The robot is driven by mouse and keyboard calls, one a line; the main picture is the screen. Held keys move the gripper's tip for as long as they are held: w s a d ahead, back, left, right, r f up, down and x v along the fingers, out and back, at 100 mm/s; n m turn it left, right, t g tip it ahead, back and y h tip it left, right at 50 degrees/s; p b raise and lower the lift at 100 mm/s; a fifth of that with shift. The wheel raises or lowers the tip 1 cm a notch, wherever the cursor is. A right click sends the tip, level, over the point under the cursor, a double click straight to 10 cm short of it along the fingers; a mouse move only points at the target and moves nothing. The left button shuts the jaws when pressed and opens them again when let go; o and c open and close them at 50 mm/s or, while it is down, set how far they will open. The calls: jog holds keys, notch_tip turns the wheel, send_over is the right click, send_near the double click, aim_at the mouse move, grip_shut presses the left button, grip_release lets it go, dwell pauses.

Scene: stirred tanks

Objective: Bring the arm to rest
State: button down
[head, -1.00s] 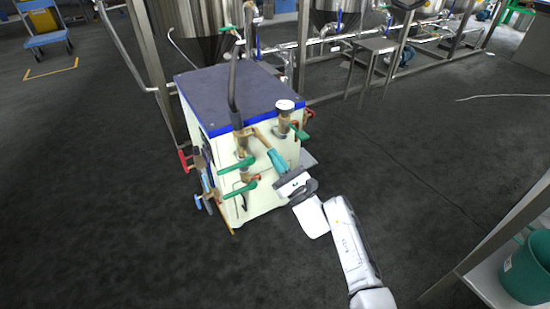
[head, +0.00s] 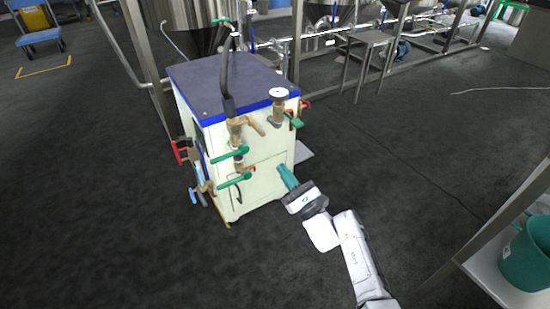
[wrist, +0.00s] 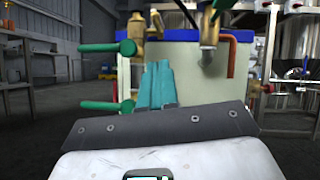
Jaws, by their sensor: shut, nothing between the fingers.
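My gripper (head: 283,170) has teal fingers and is at the end of my white arm, in front of the lower right part of the cream cabinet's front. In the wrist view my gripper (wrist: 158,72) points at the cabinet (wrist: 200,80), its fingers together with nothing between them. The cabinet (head: 262,165) has a dark top with a blue edge, and brass valves with green handles (head: 232,153) on its front. In the head view the fingertips are near the cabinet face; I cannot tell the exact gap.
A dark hose (head: 226,75) rises from the cabinet's valve. A small metal table (head: 370,38) and steel tanks stand behind. A shelf at the lower right holds a green bucket (head: 527,255). The dark floor (head: 420,150) to the right is mostly clear.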

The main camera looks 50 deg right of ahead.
jog(key=shift+v, duration=2.2)
jog(key=s+a+f+n+g+y, duration=0.2)
jog(key=a+f+n+g+y, duration=0.25)
jog(key=a+n+y, duration=0.45)
jog(key=s+a+f+n+g+y, duration=0.25)
jog(key=a+n+g+y, duration=0.35)
jog(key=a+n, duration=0.5)
jog(key=s+a+f+n+g+h, duration=0.3)
jog(key=s+f+n+g+h, duration=0.25)
jog(key=s+n+g, duration=0.5)
jog(key=s+d+r+n+g+h, duration=0.2)
jog(key=s+d+r+n+h, duration=0.2)
jog(key=s+d+r+h, duration=0.4)
notch_tip(320, 180, up, 32)
jog(key=y+p, duration=0.1)
jog(key=p, duration=3.3)
jog(key=shift+s+a+r, duration=0.2)
jog(key=shift+s+a, duration=0.15)
